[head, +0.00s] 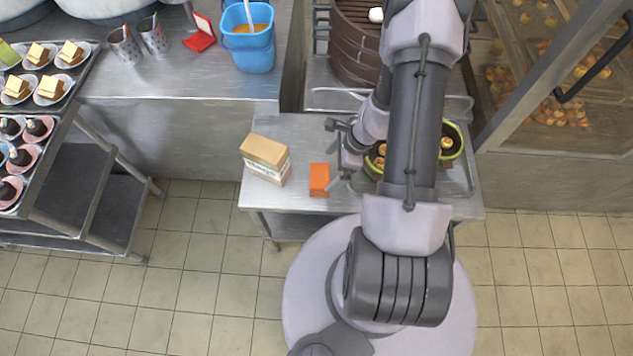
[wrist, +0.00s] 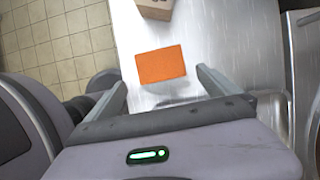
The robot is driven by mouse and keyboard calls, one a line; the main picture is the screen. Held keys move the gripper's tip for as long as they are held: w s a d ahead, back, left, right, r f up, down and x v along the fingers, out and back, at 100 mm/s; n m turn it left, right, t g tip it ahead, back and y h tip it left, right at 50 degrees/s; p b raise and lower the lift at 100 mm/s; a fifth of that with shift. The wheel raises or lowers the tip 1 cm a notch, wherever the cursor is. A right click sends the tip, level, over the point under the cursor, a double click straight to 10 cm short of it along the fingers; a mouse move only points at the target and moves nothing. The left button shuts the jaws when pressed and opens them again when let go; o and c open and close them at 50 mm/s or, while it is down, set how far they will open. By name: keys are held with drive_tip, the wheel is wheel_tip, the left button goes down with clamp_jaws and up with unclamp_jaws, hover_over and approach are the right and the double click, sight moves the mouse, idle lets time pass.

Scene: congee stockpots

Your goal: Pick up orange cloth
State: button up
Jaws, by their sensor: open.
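The orange cloth (head: 319,180) is a small flat folded rectangle on the steel table (head: 300,130), just right of a cardboard box. In the wrist view the orange cloth (wrist: 161,64) lies ahead of my gripper, between the lines of its two fingers. My gripper (head: 337,165) is beside the cloth on its right in the head view, partly hidden by my arm. In the wrist view my gripper (wrist: 163,82) is open and empty, with the fingers wide apart. The height of the fingers above the table is hard to tell.
A cardboard box (head: 265,158) stands left of the cloth. A green-rimmed bowl with buns (head: 453,140) is partly behind my arm on the right. A brown steamer (head: 352,45) stands behind. A blue bucket (head: 248,40) is on the back left counter. Bare table lies around the cloth.

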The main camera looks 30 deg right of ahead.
sight(321, 176)
drive_tip(key=b+x, duration=0.1)
drive_tip(key=x, duration=0.1)
drive_tip(key=b+x, duration=0.1)
drive_tip(key=x, duration=0.2)
drive_tip(key=b+x, duration=0.1)
drive_tip(key=x, duration=0.2)
drive_tip(key=shift+w+a+r, duration=0.1)
drive_tip(key=shift+a, duration=0.15)
drive_tip(key=shift+r, duration=0.1)
drive_tip(key=c, duration=1.2)
wheel_tip(321, 176, up, 10)
drive_tip(key=p, duration=0.4)
drive_tip(key=shift+p, duration=0.3)
